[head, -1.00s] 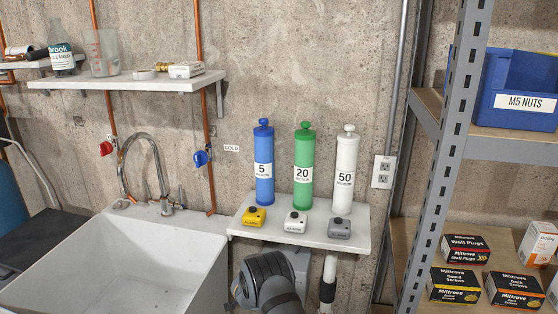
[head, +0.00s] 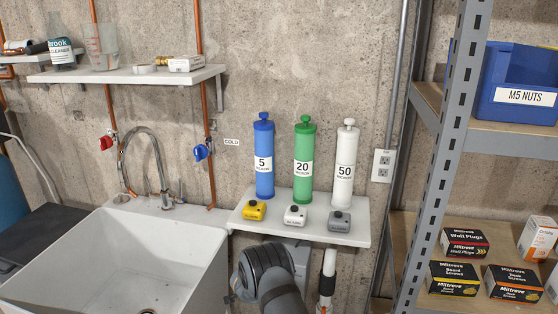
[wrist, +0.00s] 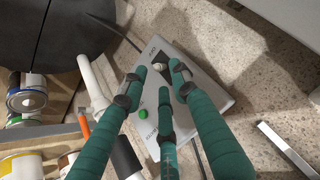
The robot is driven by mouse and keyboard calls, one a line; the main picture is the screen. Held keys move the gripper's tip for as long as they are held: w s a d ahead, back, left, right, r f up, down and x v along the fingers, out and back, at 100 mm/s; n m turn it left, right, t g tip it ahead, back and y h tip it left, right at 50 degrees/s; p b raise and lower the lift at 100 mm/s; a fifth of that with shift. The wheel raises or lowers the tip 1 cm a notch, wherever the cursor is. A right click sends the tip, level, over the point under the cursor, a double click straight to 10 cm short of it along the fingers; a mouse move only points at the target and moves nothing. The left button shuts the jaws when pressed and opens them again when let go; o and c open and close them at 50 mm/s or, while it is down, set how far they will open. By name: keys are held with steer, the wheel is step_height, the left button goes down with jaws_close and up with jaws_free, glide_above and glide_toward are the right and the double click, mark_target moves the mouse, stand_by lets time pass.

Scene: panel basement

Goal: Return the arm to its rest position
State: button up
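My gripper (wrist: 160,85) shows in the wrist view with its teal-wrapped fingers reaching in from the bottom. The fingertips stand apart with nothing held between them, so it is open and empty. It points down at a light grey box (wrist: 191,62) with a green button (wrist: 143,114); I cannot tell how far above it the fingers are. In the head view, a dark rounded part of my arm (head: 268,275) shows below the small wall shelf, at the bottom edge. The gripper itself is out of that view.
The small shelf (head: 300,232) holds blue, green and white cylinders close above my arm. A white sink (head: 115,262) is at left, and a grey metal rack (head: 447,150) at right. The wrist view shows cans (wrist: 27,98) at left and speckled floor.

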steer(key=x, duration=0.4)
steer(key=shift+f+b, duration=0.4)
steer(key=shift+b, duration=0.55)
steer(key=b, duration=0.2)
steer(key=shift+s+b, duration=0.15)
steer(key=shift+b, duration=0.2)
steer(key=t+b, duration=0.1)
steer(key=b, duration=0.6)
steer(key=f+t+b, duration=0.1)
steer(key=b, duration=0.7)
steer(key=t+b, duration=0.1)
steer(key=b, duration=0.6)
steer(key=shift+s+a+f+t+h+b, duration=0.1)
steer(key=shift+s+f+t+h+b, duration=0.2)
steer(key=shift+h+b, duration=0.1)
steer(key=f+t+b, duration=0.1)
steer(key=t+b, duration=0.2)
steer(key=b, duration=1.3)
steer(key=shift+f, duration=0.15)
steer(key=t+b, duration=0.1)
steer(key=b, duration=0.3)
steer(key=shift+f+h, duration=0.2)
steer(key=shift+h, duration=0.1)
steer(key=b, duration=0.4)
steer(key=shift+n+t, duration=0.3)
steer(key=shift+t, duration=0.1)
steer(key=shift+r+b, duration=0.2)
steer(key=shift+b, duration=0.25)
